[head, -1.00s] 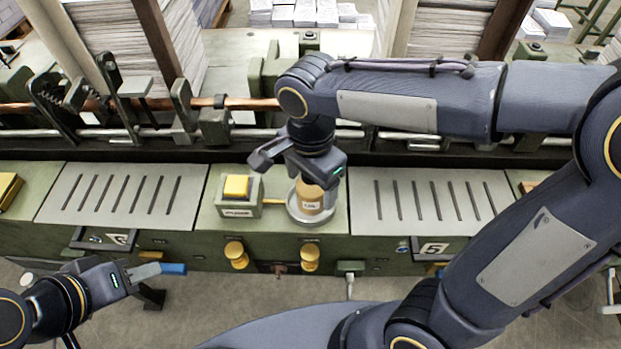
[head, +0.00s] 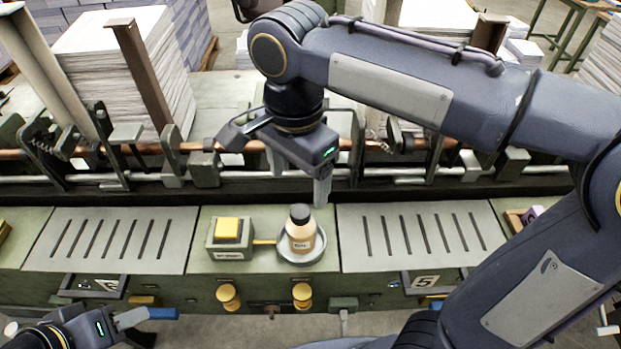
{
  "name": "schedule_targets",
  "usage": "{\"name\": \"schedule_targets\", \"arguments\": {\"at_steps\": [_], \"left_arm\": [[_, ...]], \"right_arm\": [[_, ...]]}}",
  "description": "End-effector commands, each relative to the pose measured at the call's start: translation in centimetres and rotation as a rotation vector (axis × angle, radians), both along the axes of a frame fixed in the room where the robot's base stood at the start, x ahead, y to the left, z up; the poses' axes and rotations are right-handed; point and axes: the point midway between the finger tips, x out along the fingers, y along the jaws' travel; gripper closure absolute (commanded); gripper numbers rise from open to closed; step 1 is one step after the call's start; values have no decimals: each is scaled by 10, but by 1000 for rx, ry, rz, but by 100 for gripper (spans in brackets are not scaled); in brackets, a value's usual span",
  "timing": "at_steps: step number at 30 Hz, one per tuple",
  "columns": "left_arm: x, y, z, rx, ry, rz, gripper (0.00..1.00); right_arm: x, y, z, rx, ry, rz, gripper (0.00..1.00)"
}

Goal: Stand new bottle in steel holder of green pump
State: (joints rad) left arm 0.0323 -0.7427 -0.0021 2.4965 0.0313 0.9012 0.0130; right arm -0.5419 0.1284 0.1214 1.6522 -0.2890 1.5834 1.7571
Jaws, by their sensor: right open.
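A tan bottle (head: 302,236) with a black cap and a pale label stands upright in the round steel holder (head: 284,255) on the green machine. The holder's rim shows around its base. A green box with a yellow top (head: 228,236) sits to the left, joined to the holder by a short brass rod; I take it as the pump. My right gripper (head: 298,177) is open and empty, above and behind the bottle, apart from it. My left gripper (head: 132,322) is at the lower left, far from the bottle; a blue piece shows by its tip, and its jaw state is unclear.
Slotted grey plates (head: 124,240) (head: 420,235) flank the holder. Yellow knobs (head: 228,297) (head: 302,295) sit on the front below. A copper shaft with clamps (head: 205,165) and stacked paper (head: 120,65) stand behind. A small tray (head: 517,218) is at the right.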

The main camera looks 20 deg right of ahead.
Motion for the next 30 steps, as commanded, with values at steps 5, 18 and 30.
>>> {"name": "schedule_targets", "arguments": {"at_steps": [5, 18, 30], "left_arm": [[0, 0, 0, 0, 0, 0, 64], [0, 0, 0, 0, 0, 0, 64], [0, 0, 0, 0, 0, 0, 64]], "right_arm": [[-1, -4, 1, 8, -2, 11, 26], [-75, -100, -72, 208, -377, 625, 26], [-103, -110, -112, 79, -616, 886, 26]]}}
